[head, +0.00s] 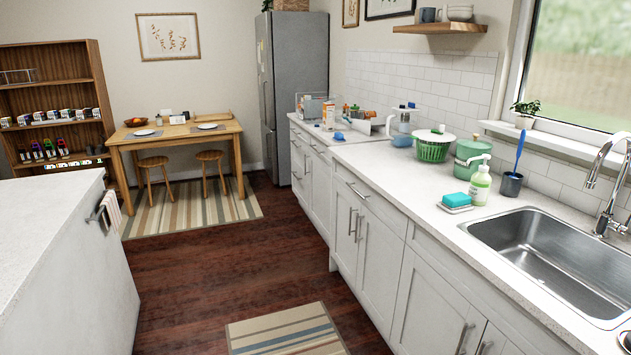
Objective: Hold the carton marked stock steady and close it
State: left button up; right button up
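I cannot make out a carton marked stock in the head view. Several small cartons or packets (53,115) stand in a row on a shelf of the brown bookcase at the far left, too small to read. An orange and white box (328,115) stands among other things at the far end of the right counter; its marking is not readable.
The right counter (400,170) holds a green colander (433,147), a soap bottle (480,184), a blue sponge (456,200) and a steel sink (555,255). A white island (45,215) stands at left. The wood floor between is open, leading to a wooden table (175,138) with two stools.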

aim_at(329, 108)
jog(key=i+j+u, duration=0.4)
jog(key=i, duration=0.45)
jog(key=i+u, duration=0.4)
jog(key=i, duration=0.5)
jog(key=i+z, duration=0.15)
jog(key=i, duration=0.45)
jog(key=i+j+z, duration=0.15)
jog(key=i, duration=0.45)
jog(key=i+j+z, duration=0.15)
jog(key=i, duration=0.45)
jog(key=i+j+z, duration=0.7)
jog(key=i, duration=0.15)
jog(key=i+j+z, duration=0.35)
jog(key=j, duration=0.1)
